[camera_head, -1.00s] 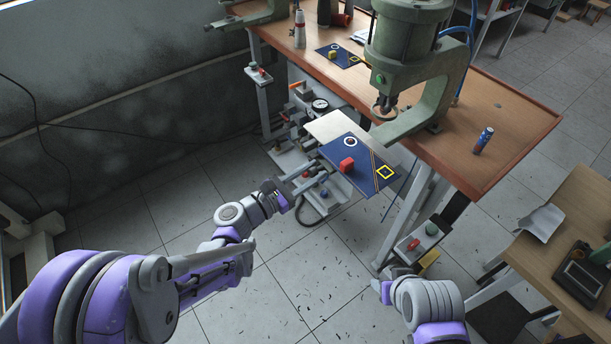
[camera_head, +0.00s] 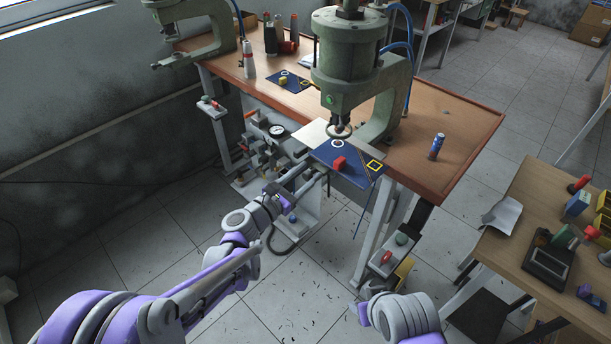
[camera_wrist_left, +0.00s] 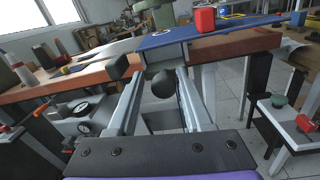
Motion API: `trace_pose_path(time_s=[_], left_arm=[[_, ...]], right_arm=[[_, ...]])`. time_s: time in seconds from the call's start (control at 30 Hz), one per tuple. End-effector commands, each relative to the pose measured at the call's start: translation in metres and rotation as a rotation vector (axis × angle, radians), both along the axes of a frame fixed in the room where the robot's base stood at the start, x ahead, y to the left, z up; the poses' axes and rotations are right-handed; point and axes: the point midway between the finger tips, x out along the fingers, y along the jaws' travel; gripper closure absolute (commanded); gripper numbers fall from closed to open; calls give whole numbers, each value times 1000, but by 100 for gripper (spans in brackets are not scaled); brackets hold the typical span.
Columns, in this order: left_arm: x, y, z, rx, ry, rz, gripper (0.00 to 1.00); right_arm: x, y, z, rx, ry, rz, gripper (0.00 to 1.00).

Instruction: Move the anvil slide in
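The anvil slide (camera_head: 326,154), a blue plate carrying a red block (camera_head: 339,163), a white ring and a yellow square mark, sits under the green press (camera_head: 350,70). Its near part sticks out past the table's front edge. The plate and red block (camera_wrist_left: 205,19) also show at the top of the left wrist view. My left gripper (camera_head: 316,172) reaches in below the plate's near edge. In the left wrist view, its two long grey fingers are spread with a dark round knob (camera_wrist_left: 163,84) between them. I see a gap on both sides. Only part of my right arm shows.
The wooden table (camera_head: 450,130) holds a blue can (camera_head: 436,146) and a second press (camera_head: 195,30) at the far left. A red-and-green button box (camera_head: 393,252) is mounted below the table. A side table (camera_head: 525,240) stands at right. Open floor lies in front.

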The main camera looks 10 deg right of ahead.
Motion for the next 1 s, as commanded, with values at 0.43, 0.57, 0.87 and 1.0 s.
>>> trace_pose_path(time_s=[0.43, 0.57, 0.87, 1.0], left_arm=[[-4, -3, -1, 3, -3, -12, 36], [-10, 7, -1, 2, -2, -9, 36], [-47, 55, -2, 3, -1, -2, 36], [-61, 72, -1, 2, -2, -3, 36]], right_arm=[[0, 0, -1, 0, 0, 0, 50], [0, 0, -2, 0, 1, 0, 50], [-1, 0, -7, 0, 2, 0, 50], [-1, 0, -8, 0, 3, 0, 50]])
